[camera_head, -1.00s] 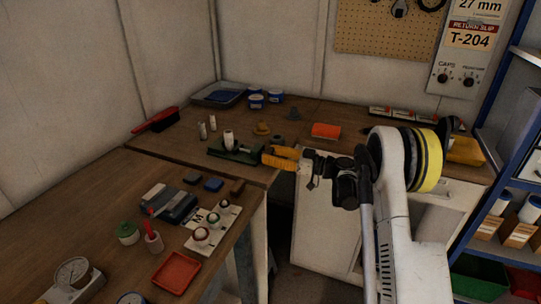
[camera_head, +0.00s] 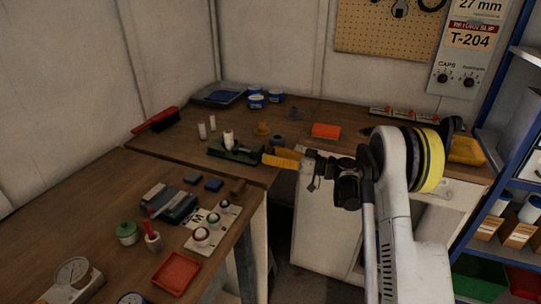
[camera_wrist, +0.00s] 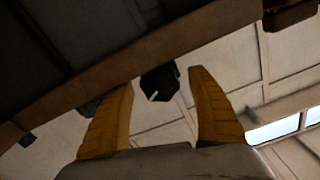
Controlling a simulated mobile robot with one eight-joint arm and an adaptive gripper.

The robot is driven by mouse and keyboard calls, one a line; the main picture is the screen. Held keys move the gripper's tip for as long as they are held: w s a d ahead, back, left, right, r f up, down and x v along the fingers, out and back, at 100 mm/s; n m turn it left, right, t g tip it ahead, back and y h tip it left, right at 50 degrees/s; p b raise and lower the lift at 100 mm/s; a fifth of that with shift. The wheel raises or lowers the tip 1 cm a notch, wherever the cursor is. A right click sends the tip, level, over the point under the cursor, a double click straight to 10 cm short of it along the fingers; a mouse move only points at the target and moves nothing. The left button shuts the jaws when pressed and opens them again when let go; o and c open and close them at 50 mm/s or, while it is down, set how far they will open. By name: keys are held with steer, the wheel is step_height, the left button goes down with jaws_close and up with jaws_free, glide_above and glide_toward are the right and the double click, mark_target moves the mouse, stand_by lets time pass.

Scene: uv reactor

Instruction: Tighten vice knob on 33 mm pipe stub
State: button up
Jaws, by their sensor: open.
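The green vice (camera_head: 236,151) sits near the front edge of the back bench. The pale pipe stub (camera_head: 228,139) stands upright in it. My gripper (camera_head: 265,158) has yellow fingers that point left at the vice's right end. In the wrist view my gripper (camera_wrist: 162,72) is open, with a finger on each side of a dark knob (camera_wrist: 158,88) bearing a short white mark. The knob shows in the gap between the fingertips; I cannot tell whether either finger touches it. In the head view the fingers hide the knob.
Two small pale cylinders (camera_head: 207,128) stand left behind the vice. An orange block (camera_head: 326,131) lies to its right, and an orange-brown piece (camera_head: 262,129) stands behind. The left bench (camera_head: 90,220) carries a red tray (camera_head: 176,272) and a white button panel (camera_head: 211,228).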

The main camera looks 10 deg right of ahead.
steer(key=v, duration=1.1)
steer(key=shift+s+d, duration=0.15)
steer(key=shift+d, duration=0.05)
